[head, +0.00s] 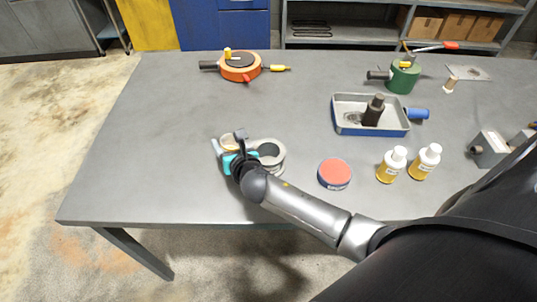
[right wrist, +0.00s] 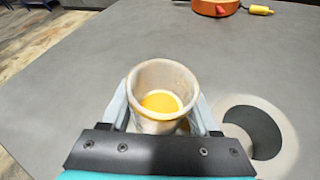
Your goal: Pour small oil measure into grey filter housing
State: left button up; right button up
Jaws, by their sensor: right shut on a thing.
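My right gripper (right wrist: 161,118) is shut on the small oil measure (right wrist: 163,73), a whitish cup with yellow-orange oil inside. The cup looks about upright in the right wrist view. In the head view the measure (head: 229,141) shows partly behind my right gripper (head: 230,147). The grey filter housing (head: 271,152), a light ring-shaped body with a dark opening, stands just right of the measure. In the right wrist view the housing (right wrist: 284,128) is at the lower right, partly hidden by the gripper. The measure is beside the opening, not over it. My left gripper is not in view.
A red-topped tin (head: 334,173) and two white-capped bottles (head: 391,165) (head: 425,161) stand right of the housing. A metal tray (head: 347,127) holds a dark part. An orange housing (head: 240,68) and a green one (head: 403,76) stand farther back. The table's left side is clear.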

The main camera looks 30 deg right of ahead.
jog(key=shift+s+d+r+m, duration=0.15)
jog(key=shift+d+m, duration=0.15)
jog(key=shift+m, duration=0.1)
jog(key=shift+s+d+r+m+t+y+b, duration=0.15)
jog(key=shift+d+r+m+t+y+b, duration=0.15)
jog(key=shift+d+m+b, duration=0.3)
jog(key=shift+s+d+r+m+t+y+b, duration=0.15)
jog(key=shift+d+m+y+b, duration=0.25)
jog(key=shift+b, duration=0.45)
jog(key=shift+s+d+r+m+t+y+b, duration=0.1)
jog(key=shift+d+r+m+t+y+b, duration=0.3)
jog(key=shift+b, duration=0.3)
jog(key=shift+m, duration=0.3)
jog(key=shift+d+r+b, duration=0.1)
jog(key=shift+r+b, duration=0.05)
jog(key=shift+b, duration=0.15)
jog(key=shift+d+r+m+t+b, duration=0.1)
jog(key=shift+r+m+t+b, duration=0.15)
jog(key=shift+m+b, duration=0.3)
jog(key=shift+f+m+t+y+b, duration=0.3)
jog(key=shift+f+m+y+b, duration=0.2)
jog(key=shift+b, duration=1.1)
jog(key=shift+s+d+r+m+t+b, duration=0.1)
jog(key=shift+r+m+t+b, duration=0.25)
jog(key=shift+m+b, duration=0.6)
jog(key=shift+r+m+t+b, duration=0.25)
jog(key=shift+r+m+b, duration=0.3)
jog(key=shift+b, duration=0.55)
